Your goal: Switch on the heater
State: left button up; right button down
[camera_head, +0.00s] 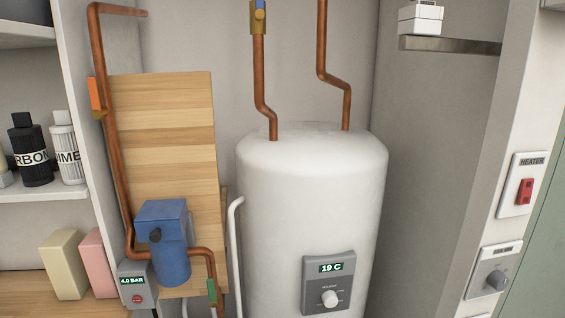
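The heater switch (524,190) is a red rocker on a white plate labelled HEATER, on the wall edge at the far right. I cannot tell its on or off position. The white tank (310,200) stands in the middle with a grey control panel (329,283) on its front. The panel reads 19 C and has a white knob. Neither of my grippers shows in the head view.
A grey knob plate (493,280) sits below the heater switch. A blue pump (167,240) and copper pipes (115,150) are on a wooden board at left, with a gauge box (137,285) reading 4.0 BAR. Shelves with bottles (28,150) stand far left.

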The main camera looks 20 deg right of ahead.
aim_at(526, 185)
jog(key=z, duration=2.2)
